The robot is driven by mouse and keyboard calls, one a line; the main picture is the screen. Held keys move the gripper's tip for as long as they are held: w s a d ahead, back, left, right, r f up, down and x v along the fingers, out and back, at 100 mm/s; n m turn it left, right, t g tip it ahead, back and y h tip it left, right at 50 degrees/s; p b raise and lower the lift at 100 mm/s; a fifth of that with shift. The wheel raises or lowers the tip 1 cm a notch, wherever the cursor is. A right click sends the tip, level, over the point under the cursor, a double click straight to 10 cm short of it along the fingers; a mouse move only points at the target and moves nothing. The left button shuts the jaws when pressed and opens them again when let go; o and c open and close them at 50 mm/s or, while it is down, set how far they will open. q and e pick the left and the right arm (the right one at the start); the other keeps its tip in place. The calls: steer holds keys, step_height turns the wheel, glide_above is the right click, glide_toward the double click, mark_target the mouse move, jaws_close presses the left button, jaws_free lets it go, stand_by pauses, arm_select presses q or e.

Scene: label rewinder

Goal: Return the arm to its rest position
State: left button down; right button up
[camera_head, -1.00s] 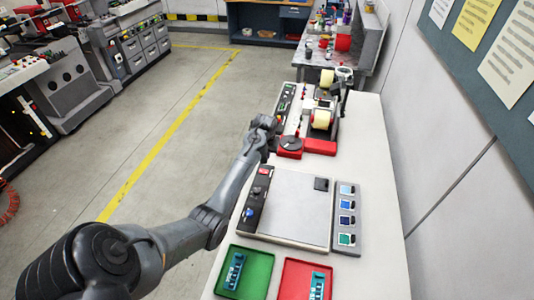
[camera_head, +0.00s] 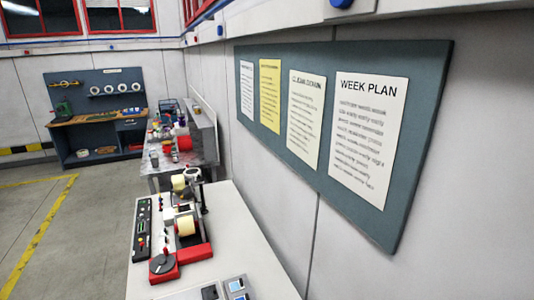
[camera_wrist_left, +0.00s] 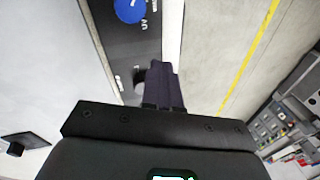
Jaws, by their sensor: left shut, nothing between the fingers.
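My left gripper (camera_wrist_left: 163,85) shows in the left wrist view with its dark fingers together and nothing between them. It is above a black control strip (camera_wrist_left: 120,50) that carries a blue button (camera_wrist_left: 130,9) marked UV and a grey knob, partly hidden by the fingers. A pale surface lies to the left of the strip. The left arm is not in the head view. The right gripper is in neither view. The label rewinder (camera_head: 180,225), with red base parts and pale yellow rolls, stands on the white bench.
The white bench (camera_head: 235,235) runs along the wall under a notice board (camera_head: 325,135). A cluttered grey table (camera_head: 185,155) and a blue workbench (camera_head: 100,118) stand farther back. Open floor with a yellow line (camera_head: 40,235) lies to the left.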

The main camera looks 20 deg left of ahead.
arm_select(q)
steer(key=s+d+r+m+p, duration=0.2)
steer(key=s+d, duration=0.2)
steer(key=d, duration=0.4)
steer(key=s+d+r+m+t+p, duration=0.15)
steer(key=s+d, duration=0.25)
steer(key=d, duration=0.4)
steer(key=s+d+r+m+g+p, duration=0.1)
steer(key=s+d+m, duration=0.25)
steer(key=d, duration=0.45)
steer(key=d+r+m+t+h, duration=0.1)
steer(key=d+r+t+h, duration=0.2)
steer(key=d+r, duration=0.9)
steer(key=shift+w+r+m+t+p, duration=0.3)
steer(key=shift+r+m+t+p, duration=0.15)
steer(key=shift+r, duration=0.35)
